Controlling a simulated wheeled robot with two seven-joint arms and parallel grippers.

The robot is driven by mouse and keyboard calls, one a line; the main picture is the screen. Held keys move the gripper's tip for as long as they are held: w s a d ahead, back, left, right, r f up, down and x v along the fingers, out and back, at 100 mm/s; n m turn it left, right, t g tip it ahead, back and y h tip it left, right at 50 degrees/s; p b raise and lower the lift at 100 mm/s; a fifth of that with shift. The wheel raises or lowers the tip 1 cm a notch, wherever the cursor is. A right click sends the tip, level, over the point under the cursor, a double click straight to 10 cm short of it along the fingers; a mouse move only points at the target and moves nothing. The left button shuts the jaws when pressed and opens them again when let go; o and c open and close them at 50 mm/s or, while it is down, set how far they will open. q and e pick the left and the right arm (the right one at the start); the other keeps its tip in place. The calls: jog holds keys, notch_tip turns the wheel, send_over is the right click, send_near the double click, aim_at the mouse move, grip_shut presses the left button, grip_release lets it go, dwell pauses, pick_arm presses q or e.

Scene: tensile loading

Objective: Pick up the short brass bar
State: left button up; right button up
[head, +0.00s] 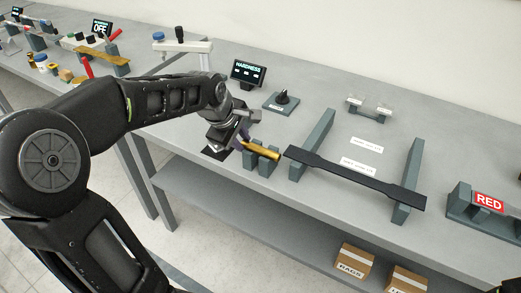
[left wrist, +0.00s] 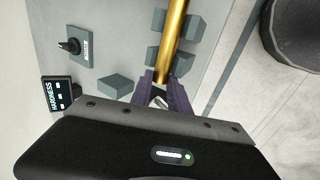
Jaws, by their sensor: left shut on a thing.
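The short brass bar (head: 263,149) is a gold rod lying at two small grey support blocks (head: 252,161) near the table's front edge. It also shows in the left wrist view (left wrist: 173,38), running up between grey blocks. My left gripper (head: 243,141) is at the bar's left end, its purple fingers shut on it; the fingers also show in the left wrist view (left wrist: 164,88). The held end is partly hidden by the fingers. I cannot tell whether the bar touches the blocks. My right gripper is not in view.
A long black bar (head: 350,177) lies across two tall grey supports to the right. A hardness display (head: 249,73) and a dark knob on a grey base (head: 282,101) stand behind. A red-labelled grey fixture (head: 487,204) is at the far right. Boxes (head: 354,265) sit on the lower shelf.

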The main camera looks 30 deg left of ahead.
pick_arm(q)
grip_shut()
dwell(0.7)
jog(key=shift+r, duration=0.1)
jog(key=shift+w+r, duration=0.1)
jog(key=shift+r, duration=0.4)
notch_tip(320, 180, up, 9)
dwell(0.6)
